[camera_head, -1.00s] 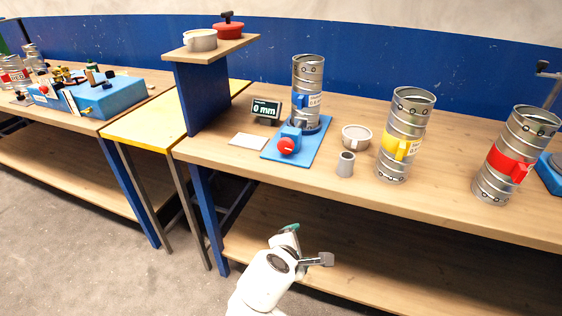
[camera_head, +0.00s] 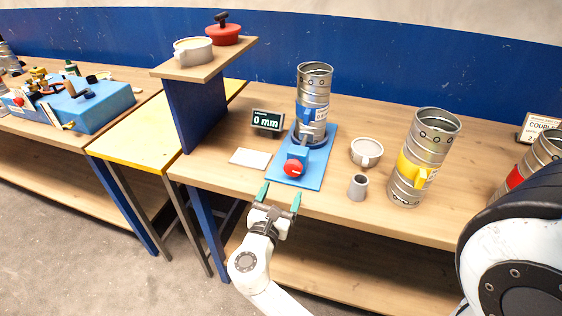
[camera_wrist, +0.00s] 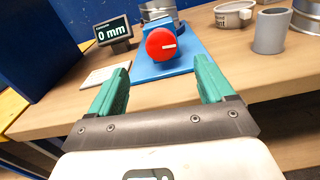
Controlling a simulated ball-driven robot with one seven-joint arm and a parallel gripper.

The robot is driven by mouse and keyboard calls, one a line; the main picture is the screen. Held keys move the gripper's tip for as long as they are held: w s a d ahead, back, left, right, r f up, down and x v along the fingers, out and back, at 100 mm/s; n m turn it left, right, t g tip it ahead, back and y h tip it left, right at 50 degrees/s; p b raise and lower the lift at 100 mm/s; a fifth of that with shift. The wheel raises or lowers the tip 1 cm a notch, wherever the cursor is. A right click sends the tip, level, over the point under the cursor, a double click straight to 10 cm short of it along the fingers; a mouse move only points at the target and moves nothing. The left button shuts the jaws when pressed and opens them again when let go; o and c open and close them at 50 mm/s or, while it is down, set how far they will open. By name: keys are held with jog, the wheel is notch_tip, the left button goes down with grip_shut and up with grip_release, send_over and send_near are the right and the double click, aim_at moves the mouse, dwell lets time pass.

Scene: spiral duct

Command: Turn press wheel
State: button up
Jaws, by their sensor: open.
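The press wheel is a red round knob (camera_head: 293,168) on the front of a blue block on a blue base plate (camera_head: 314,174). In the wrist view the red knob (camera_wrist: 161,44) shows a pale line on its face, and it lies beyond and between my fingertips. A metal duct with a blue band (camera_head: 313,100) stands upright on the plate behind the knob. My gripper (camera_head: 281,192) is open and empty, at the table's front edge, apart from the knob. In the wrist view its two green fingers (camera_wrist: 161,75) are spread wide. A display (camera_head: 267,121) left of the plate reads 0 mm.
A white card (camera_head: 250,158) lies left of the plate. A pale cup (camera_head: 366,151), a small grey cup (camera_head: 357,187) and a yellow-banded duct (camera_head: 426,150) stand to the right. A raised shelf (camera_head: 215,62) stands at the left. My own arm hides part of the right side.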

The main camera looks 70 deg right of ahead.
aim_at(292, 169)
jog(key=d, duration=0.3)
jog(key=d+p, duration=0.1)
jog(key=d, duration=0.6)
jog(key=shift+w+d+p, duration=0.25)
jog(key=shift+w+p, duration=0.1)
jog(key=shift+w, duration=0.05)
jog(key=c, duration=1)
